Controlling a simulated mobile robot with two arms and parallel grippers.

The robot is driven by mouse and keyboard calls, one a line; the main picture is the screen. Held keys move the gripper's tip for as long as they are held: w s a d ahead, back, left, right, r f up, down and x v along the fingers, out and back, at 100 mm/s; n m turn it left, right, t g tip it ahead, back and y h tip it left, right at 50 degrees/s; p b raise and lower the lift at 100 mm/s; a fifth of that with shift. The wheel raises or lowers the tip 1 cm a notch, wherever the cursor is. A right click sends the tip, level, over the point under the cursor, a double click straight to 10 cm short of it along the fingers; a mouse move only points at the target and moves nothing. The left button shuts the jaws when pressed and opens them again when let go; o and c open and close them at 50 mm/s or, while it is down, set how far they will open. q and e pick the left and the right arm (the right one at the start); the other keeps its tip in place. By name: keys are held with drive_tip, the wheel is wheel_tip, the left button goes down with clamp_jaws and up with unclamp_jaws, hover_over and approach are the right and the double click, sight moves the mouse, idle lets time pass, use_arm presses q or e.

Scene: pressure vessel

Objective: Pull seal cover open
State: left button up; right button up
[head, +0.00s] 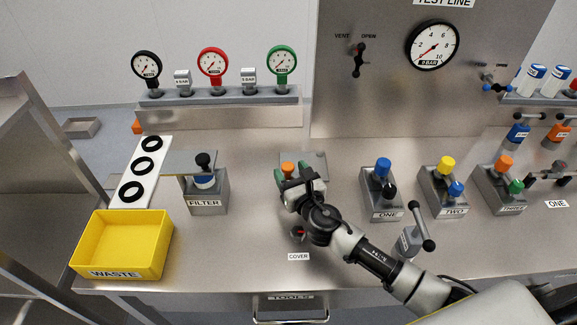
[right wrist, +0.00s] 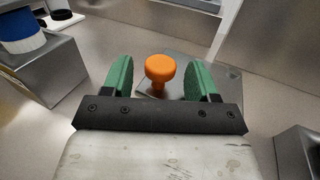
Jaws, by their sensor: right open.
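An orange knob (head: 288,168) stands on a flat grey plate (head: 319,162) at the middle of the bench, behind the "COVER" label (head: 298,257). I take this plate with its knob as the seal cover. My right gripper (head: 291,174) is at the knob, open. In the right wrist view, the orange knob (right wrist: 160,70) stands between the two green finger pads of the gripper (right wrist: 161,80), with a visible gap on each side. The plate (right wrist: 226,82) shows behind and beside the fingers. My gripper and arm hide what lies just in front of the plate. My left gripper is not in view.
The filter block (head: 207,195) with a black knob stands to the left. A yellow waste bin (head: 122,244) is at the front left. A grey lever block (head: 411,240) is close beside my right arm.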

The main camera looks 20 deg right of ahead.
drive_tip(key=shift+w+r, duration=0.1)
drive_tip(key=shift+w, duration=0.6)
drive_tip(key=shift+c, duration=1.6)
clamp_jaws()
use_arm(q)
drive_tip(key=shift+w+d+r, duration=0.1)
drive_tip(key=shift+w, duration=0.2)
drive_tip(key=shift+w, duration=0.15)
use_arm(e)
drive_tip(key=shift+w, duration=0.1)
